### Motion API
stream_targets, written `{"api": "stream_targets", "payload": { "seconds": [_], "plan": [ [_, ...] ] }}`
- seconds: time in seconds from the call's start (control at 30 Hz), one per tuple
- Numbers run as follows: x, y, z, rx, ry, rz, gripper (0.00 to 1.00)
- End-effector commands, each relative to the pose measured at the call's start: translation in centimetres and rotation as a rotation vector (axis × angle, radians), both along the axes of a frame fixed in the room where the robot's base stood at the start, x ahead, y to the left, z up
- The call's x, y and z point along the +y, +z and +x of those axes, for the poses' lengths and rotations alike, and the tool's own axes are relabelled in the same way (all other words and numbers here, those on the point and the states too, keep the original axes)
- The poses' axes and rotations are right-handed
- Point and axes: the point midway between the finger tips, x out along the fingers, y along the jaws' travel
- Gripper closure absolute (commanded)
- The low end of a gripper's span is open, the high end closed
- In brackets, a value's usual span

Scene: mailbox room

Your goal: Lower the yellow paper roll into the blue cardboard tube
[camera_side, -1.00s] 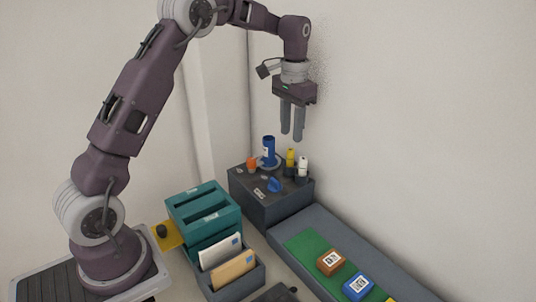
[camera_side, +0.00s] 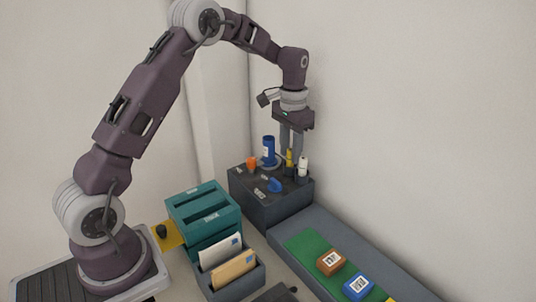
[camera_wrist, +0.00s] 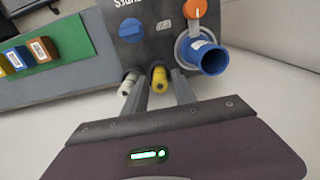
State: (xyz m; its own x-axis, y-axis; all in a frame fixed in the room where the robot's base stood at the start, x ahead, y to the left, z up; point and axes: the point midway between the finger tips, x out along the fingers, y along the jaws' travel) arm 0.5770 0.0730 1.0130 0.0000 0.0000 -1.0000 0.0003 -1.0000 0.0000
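The yellow paper roll (camera_side: 290,158) stands upright on the dark block, beside a white roll. The blue cardboard tube (camera_side: 268,148) stands upright in a ring at the block's back; its open mouth shows in the wrist view (camera_wrist: 213,61). My gripper (camera_side: 291,152) points down over the yellow roll. In the wrist view, my gripper (camera_wrist: 160,86) is open, with one finger on each side of the yellow roll (camera_wrist: 160,77). Gaps seem to remain between fingers and roll. The roll's lower part is partly hidden in the side view.
On the dark block (camera_side: 265,205), the white roll (camera_side: 303,165) is close to my right finger. An orange knob (camera_side: 252,162) and a blue knob (camera_side: 274,185) are also there. A conveyor (camera_side: 330,235) with parcels, teal trays (camera_side: 203,205) and a letter holder (camera_side: 250,285) stand nearer.

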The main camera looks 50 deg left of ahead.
Motion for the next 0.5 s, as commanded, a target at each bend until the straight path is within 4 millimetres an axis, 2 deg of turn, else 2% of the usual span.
{"api": "stream_targets", "payload": {
  "seconds": [0.03, 0.13, 0.17, 0.33, 0.5],
  "plan": [
    [0.0, 0.0, 0.0, 0.0, 0.0, 0.0, 0.78],
    [0.0, 0.0, 0.0, 0.0, 0.0, 0.0, 0.98],
    [0.0, 0.0, 0.0, 0.0, 0.0, 0.0, 1.0],
    [0.0, 0.1, 0.0, 0.0, 0.0, 0.0, 1.0],
    [0.0, 1.3, 0.0, -0.001, 0.0, 0.001, 1.0]
  ]
}}
